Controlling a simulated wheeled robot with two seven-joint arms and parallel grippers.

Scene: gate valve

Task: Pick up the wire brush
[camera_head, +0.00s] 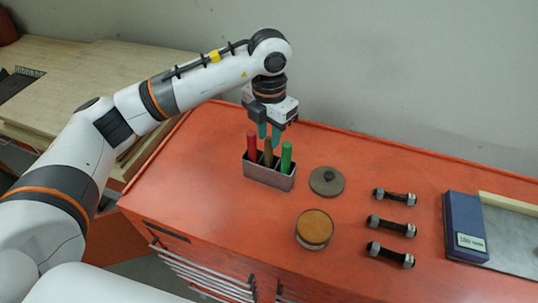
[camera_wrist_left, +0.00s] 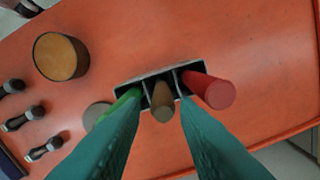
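A grey metal holder (camera_head: 268,177) stands upright on the red cabinet top with three handles in its compartments: red (camera_head: 251,146), brown wooden (camera_head: 268,152) and green (camera_head: 286,157). The brown handle in the middle looks like the wire brush; its head is hidden inside the holder. My left gripper (camera_head: 269,133) is above the holder, pointing down, with teal fingers apart. In the left wrist view the brown handle (camera_wrist_left: 162,104) shows between the open fingertips (camera_wrist_left: 160,107), and I cannot tell whether they touch it. My right gripper is not in view.
A grey disc (camera_head: 327,182) and a round brown-topped tin (camera_head: 314,229) are right of the holder. Several dark bolts (camera_head: 391,226) lie farther right, then a blue box (camera_head: 465,226). The wall is close behind the cabinet.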

